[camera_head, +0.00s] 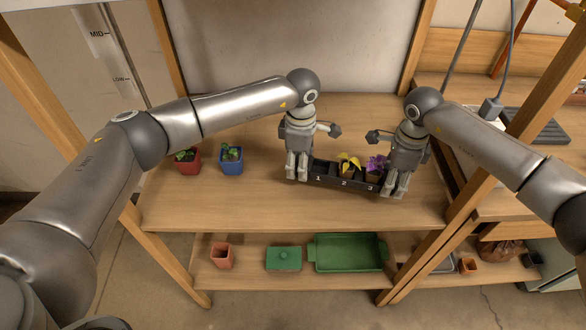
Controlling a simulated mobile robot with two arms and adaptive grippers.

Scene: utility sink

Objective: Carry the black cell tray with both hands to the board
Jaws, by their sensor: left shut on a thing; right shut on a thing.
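The black cell tray (328,181) is on or just above the upper wooden shelf, right of its middle; I cannot tell if it touches the wood. Its front shows the numbers 1, 2 and 3. A yellow plant (349,163) stands in cell 2 and a purple plant (376,165) in cell 3; cell 1 looks empty. My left gripper (297,176) is shut on the tray's left end. My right gripper (393,192) is shut on its right end. The fingers hide both ends. I cannot make out which surface is the board.
A red pot (188,166) and a blue pot (231,166) with plants stand on the shelf's left. The lower shelf holds a terracotta pot (221,257), a green box (284,260) and a green tray (348,257). A wooden post (500,150) rises at right. The shelf's front middle is clear.

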